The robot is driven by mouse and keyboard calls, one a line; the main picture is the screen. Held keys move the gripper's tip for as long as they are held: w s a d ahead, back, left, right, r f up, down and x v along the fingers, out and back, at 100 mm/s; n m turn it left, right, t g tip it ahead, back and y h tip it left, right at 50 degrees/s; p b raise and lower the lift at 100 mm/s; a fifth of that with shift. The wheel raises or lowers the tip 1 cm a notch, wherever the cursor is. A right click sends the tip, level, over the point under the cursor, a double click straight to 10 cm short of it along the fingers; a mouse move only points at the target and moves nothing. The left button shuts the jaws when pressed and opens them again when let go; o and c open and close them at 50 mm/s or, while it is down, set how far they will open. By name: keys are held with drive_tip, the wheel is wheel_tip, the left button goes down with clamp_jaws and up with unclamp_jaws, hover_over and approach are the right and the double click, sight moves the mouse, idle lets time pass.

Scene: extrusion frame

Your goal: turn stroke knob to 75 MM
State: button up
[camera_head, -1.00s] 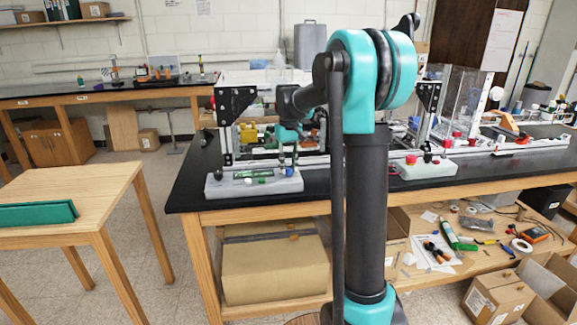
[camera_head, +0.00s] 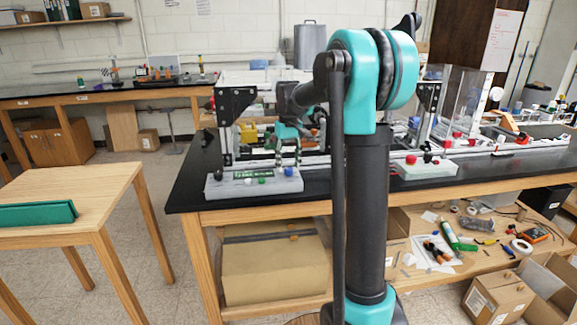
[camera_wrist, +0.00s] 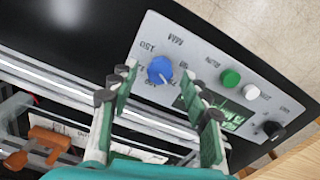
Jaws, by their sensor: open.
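The blue knob (camera_wrist: 160,70) sits on a light grey control panel (camera_wrist: 205,62) in the wrist view. Printed marks ring it; one reads like 150, and a white pointer line on the knob is too small to read surely. My gripper (camera_wrist: 162,92) is open, its green-padded fingers apart, one to each side of the knob's near side in the picture. It grips nothing. In the head view my gripper (camera_head: 288,152) hangs above the right end of the panel (camera_head: 235,189); the knob (camera_head: 288,171) is small and dark there.
Along the panel are a green button (camera_wrist: 231,78), a white button (camera_wrist: 251,92), a black knob (camera_wrist: 273,129) and a green display (camera_wrist: 232,122). An aluminium rail (camera_wrist: 65,90) runs behind the panel. A black bracket (camera_head: 232,103) stands left of my gripper.

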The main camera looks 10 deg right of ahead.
sight(288, 168)
wheel_tip(288, 168, up, 11)
idle(0.3)
drive_tip(key=s+d+f+m+t, duration=0.1)
drive_tip(key=s+d+f+t, duration=0.1)
drive_tip(key=s+f, duration=1.2)
drive_tip(key=s+d+f+m+t, duration=0.2)
drive_tip(key=s+f, duration=1.1)
drive_tip(key=s, duration=0.3)
drive_tip(key=shift+s+d+f, duration=0.15)
drive_tip(key=shift+s+f, duration=0.2)
drive_tip(key=shift+s, duration=0.05)
